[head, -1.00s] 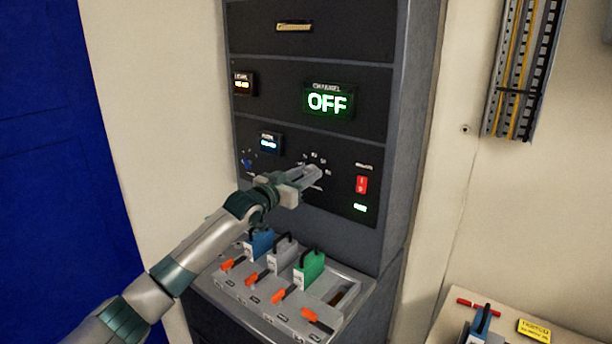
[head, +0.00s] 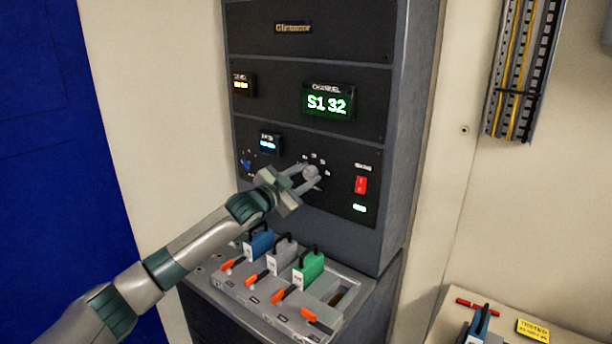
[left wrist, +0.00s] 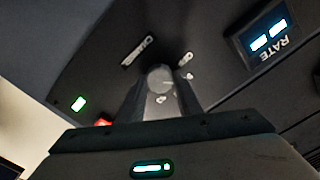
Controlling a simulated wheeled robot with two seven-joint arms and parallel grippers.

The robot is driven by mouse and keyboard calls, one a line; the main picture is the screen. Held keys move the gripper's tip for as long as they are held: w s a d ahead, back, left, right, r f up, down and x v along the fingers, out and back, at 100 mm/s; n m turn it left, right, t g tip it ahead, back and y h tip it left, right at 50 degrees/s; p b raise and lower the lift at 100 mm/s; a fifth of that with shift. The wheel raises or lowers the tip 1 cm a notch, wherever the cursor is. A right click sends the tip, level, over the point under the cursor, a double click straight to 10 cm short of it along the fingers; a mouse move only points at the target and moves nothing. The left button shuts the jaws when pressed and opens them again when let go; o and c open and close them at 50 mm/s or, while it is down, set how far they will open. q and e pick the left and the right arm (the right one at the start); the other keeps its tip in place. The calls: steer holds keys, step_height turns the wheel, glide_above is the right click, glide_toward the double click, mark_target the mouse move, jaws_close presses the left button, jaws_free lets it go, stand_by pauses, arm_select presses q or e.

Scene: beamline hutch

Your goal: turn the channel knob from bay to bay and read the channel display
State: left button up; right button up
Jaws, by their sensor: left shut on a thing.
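The channel display (head: 328,103) in the head view glows green and reads what looks like "S1 32". The channel knob (head: 311,173) is on the dark panel below it, with small position marks around it. My left gripper (head: 306,178) reaches in from the left and is shut on the knob. In the left wrist view the knob's round grey face (left wrist: 160,79) shows between my left fingers, with its lettering partly hidden. My right gripper is not in view.
A red switch (head: 361,185) sits right of the knob. Below the panel, a sloping shelf (head: 240,300) holds blue, grey and green handled modules and several orange levers. A bench (head: 455,300) with a yellow tag (head: 533,330) stands at the lower right.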

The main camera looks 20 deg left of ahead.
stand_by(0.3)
arm_select(q)
steer(key=o, duration=1)
steer(key=shift+o, duration=0.2)
steer(key=shift+b+v, duration=0.35)
steer(key=shift+v, duration=0.45)
steer(key=b+v, duration=0.4)
steer(key=v, duration=1.1)
steer(key=shift+s+a+b, duration=0.15)
steer(key=shift+s+b, duration=0.15)
steer(key=shift+s, duration=0.05)
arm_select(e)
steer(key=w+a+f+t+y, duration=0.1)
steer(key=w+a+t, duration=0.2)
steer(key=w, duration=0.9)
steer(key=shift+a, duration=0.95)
arm_select(q)
steer(key=shift+s, duration=0.1)
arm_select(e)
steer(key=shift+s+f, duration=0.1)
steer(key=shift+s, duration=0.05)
